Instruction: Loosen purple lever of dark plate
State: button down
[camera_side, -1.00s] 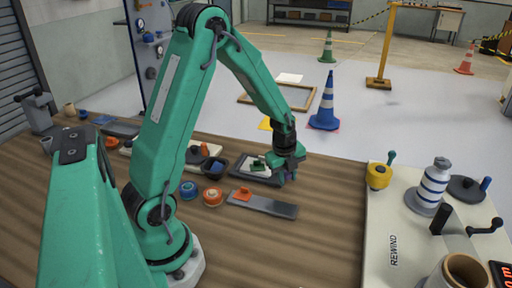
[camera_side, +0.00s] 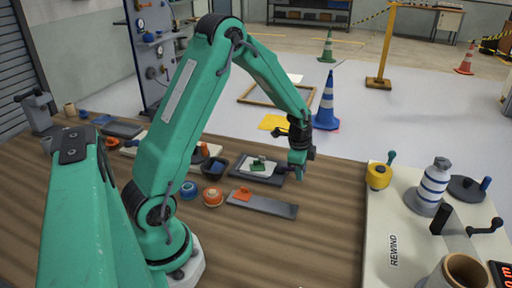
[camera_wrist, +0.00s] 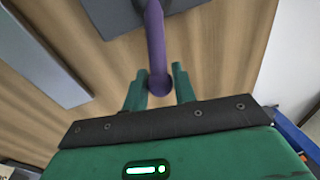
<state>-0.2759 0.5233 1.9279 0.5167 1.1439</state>
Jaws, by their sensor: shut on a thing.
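The purple lever (camera_wrist: 156,45) runs down from the dark plate (camera_wrist: 95,14) at the top of the wrist view. My gripper (camera_wrist: 158,86) is shut on the lever's rounded end, one green finger on each side. In the side view the dark plate (camera_side: 269,180) lies on the bench with a pale pad and a green piece (camera_side: 258,164) on it. My gripper (camera_side: 297,173) is at the plate's right end. I cannot make out the purple lever clearly there.
A grey plate with an orange piece (camera_side: 243,193) lies in front of the dark plate. Small blue (camera_side: 189,189) and orange (camera_side: 213,196) round parts and a dark bin (camera_side: 216,170) are to the left. The rewind board (camera_side: 382,235) stands right, beyond clear wood.

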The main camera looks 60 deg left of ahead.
jog(key=shift+w+a+r+n, duration=0.1)
jog(key=shift+w+a+n, duration=0.05)
jog(key=shift+w+n, duration=0.15)
jog(key=c, duration=1.2)
grip_release()
jog(key=shift+s, duration=0.1)
jog(key=shift+s+d+r, duration=0.1)
jog(key=shift+s+r, duration=0.1)
jog(key=shift+r, duration=1.05)
jog(key=shift+s+d+r, duration=0.1)
jog(key=shift+s+r, duration=0.15)
jog(key=shift+r, duration=1.05)
jog(key=shift+s+r, duration=0.2)
jog(key=shift+r, duration=1.05)
jog(key=shift+c, duration=0.2)
